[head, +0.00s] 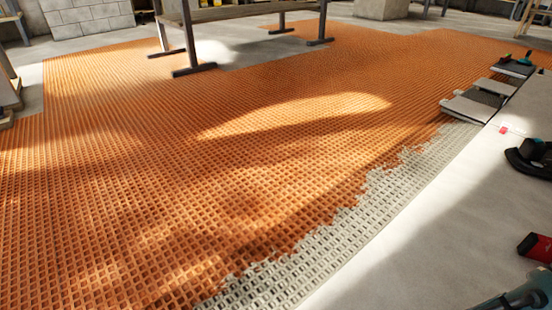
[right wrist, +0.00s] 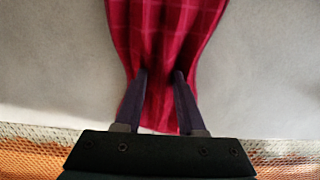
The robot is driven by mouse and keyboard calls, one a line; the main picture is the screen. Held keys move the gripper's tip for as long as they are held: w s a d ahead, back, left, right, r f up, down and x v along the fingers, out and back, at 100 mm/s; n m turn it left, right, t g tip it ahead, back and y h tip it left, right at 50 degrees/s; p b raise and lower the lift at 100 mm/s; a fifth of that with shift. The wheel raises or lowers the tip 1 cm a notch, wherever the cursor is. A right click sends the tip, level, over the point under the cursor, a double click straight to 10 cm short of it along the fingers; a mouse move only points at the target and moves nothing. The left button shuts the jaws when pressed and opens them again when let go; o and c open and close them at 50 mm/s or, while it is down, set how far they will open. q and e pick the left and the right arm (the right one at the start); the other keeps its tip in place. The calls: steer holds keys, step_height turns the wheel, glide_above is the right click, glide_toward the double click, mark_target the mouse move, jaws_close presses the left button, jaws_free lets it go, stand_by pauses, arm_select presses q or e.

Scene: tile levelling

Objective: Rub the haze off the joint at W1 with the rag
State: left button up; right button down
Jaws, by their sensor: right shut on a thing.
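A red checked rag (right wrist: 165,35) hangs in the right wrist view, bunched together between the two dark fingers of my right gripper (right wrist: 162,76). The gripper is shut on the rag, which fans out beyond the fingertips over a pale, plain surface. No joint marked W1 can be made out in either view. A small red mark (head: 503,130) lies on the pale strip near the tiles at the right, too small to read. My left gripper is not in view.
Orange waffle-textured matting (head: 190,170) covers most of the floor, with a pale grey textured strip (head: 330,240) along its edge. Grey tiles (head: 468,109) lie at the right, near a black tool (head: 530,158). A red-and-black object (head: 536,247) is at the right edge. A trestle table stands behind.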

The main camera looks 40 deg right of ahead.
steer(key=shift+s+d+f+p, duration=0.15)
steer(key=shift+s+p, duration=0.4)
steer(key=shift+s, duration=0.9)
steer(key=shift+s+p, duration=0.3)
steer(key=shift+s, duration=0.25)
steer(key=shift+s+d, duration=0.1)
steer(key=shift+s, duration=0.75)
steer(key=shift+s+p, duration=0.15)
steer(key=shift+p, duration=0.15)
steer(key=shift+s, duration=0.1)
steer(key=shift+s, duration=0.25)
